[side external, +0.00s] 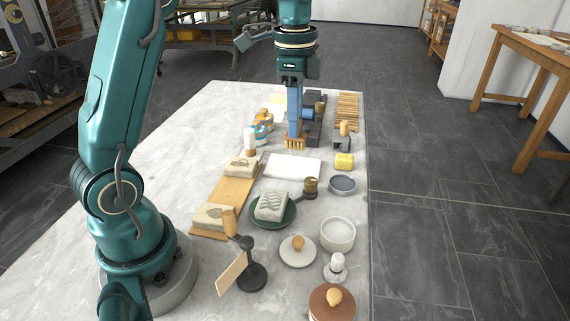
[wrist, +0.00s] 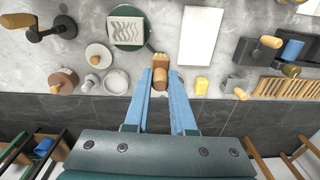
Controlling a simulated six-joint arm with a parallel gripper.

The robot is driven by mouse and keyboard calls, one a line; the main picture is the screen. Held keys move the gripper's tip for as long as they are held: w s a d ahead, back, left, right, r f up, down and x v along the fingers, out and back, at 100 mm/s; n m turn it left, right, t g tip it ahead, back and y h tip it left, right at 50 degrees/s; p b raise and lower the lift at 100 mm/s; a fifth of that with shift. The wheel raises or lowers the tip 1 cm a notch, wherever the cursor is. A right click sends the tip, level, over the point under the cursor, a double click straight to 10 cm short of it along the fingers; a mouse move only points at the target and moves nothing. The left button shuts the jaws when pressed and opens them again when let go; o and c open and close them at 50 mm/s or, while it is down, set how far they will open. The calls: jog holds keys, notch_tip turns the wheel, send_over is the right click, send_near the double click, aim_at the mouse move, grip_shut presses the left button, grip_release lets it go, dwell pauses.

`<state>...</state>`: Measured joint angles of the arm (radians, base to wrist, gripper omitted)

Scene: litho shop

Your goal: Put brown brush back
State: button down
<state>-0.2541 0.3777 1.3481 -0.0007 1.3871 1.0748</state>
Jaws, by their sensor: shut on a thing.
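My gripper (side external: 295,132) points down over the far middle of the table, its blue fingers shut on a brown wooden brush.
A yellow sponge (side external: 345,161) and a grey dish (side external: 343,183) lie along the right edge. A green plate (side external: 286,219) carries a carved stone. A black-and-blue roller area (wrist: 292,48) lies beside the rack.

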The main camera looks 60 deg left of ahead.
jog(key=shift+w+a+f, duration=0.3)
jog(key=shift+a+f, duration=0.1)
jog(key=shift+f, duration=0.25)
jog(key=shift+w+d+f, duration=0.7)
jog(key=shift+d+f, duration=1.05)
jog(key=shift+f, duration=0.1)
jog(key=shift+w+d+f, duration=0.75)
jog(key=shift+d+f, duration=0.95)
jog(key=shift+f, duration=0.1)
jog(key=shift+w+d+f, duration=0.7)
jog(key=shift+d+f, duration=1.05)
jog(key=shift+f, duration=0.1)
jog(key=shift+f, duration=0.15)
jog(key=c, duration=0.8)
grip_release()
jog(key=shift+o, duration=0.2)
